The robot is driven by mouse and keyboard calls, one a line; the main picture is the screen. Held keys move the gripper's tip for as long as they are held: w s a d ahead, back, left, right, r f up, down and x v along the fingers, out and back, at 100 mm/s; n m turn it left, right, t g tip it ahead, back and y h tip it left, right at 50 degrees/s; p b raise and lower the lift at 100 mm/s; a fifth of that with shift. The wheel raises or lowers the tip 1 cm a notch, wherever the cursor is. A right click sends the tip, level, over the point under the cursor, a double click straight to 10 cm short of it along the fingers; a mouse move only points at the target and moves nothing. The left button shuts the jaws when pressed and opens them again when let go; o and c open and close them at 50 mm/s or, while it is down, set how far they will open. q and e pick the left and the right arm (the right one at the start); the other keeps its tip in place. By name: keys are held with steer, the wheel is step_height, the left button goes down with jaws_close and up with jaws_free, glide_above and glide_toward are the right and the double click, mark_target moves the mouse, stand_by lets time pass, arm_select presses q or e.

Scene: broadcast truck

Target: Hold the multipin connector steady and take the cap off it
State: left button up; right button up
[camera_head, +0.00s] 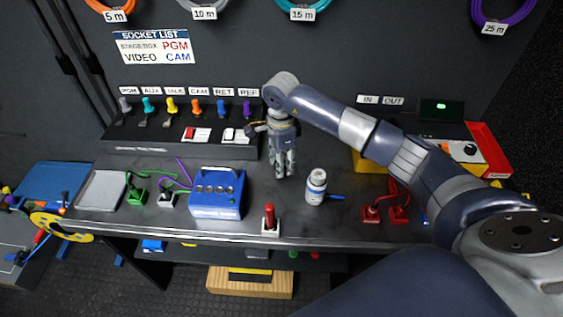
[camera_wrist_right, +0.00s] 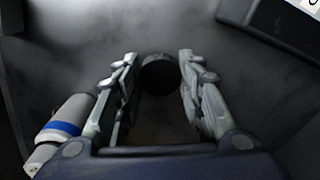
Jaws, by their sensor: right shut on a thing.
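My right gripper (camera_head: 284,168) reaches down over the middle of the grey bench from the right-hand arm. In the right wrist view its two fingers (camera_wrist_right: 155,88) stand either side of a dark round piece (camera_wrist_right: 160,75), and the gripper is shut on it. I cannot tell whether this piece is the cap or the connector itself. In the head view the fingers hide it. I cannot clearly pick out the multipin connector elsewhere. My left gripper is not in view.
A white cylinder with a blue band (camera_head: 316,187) stands right of the gripper; it also shows in the wrist view (camera_wrist_right: 67,125). A blue box (camera_head: 217,193) and a red-handled piece (camera_head: 270,218) are nearby. A socket panel (camera_head: 180,142) runs behind. Red connectors (camera_head: 372,214) lie right.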

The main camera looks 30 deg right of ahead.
steer(key=shift+f, duration=0.65)
steer(key=shift+f, duration=0.15)
steer(key=o, duration=1.2)
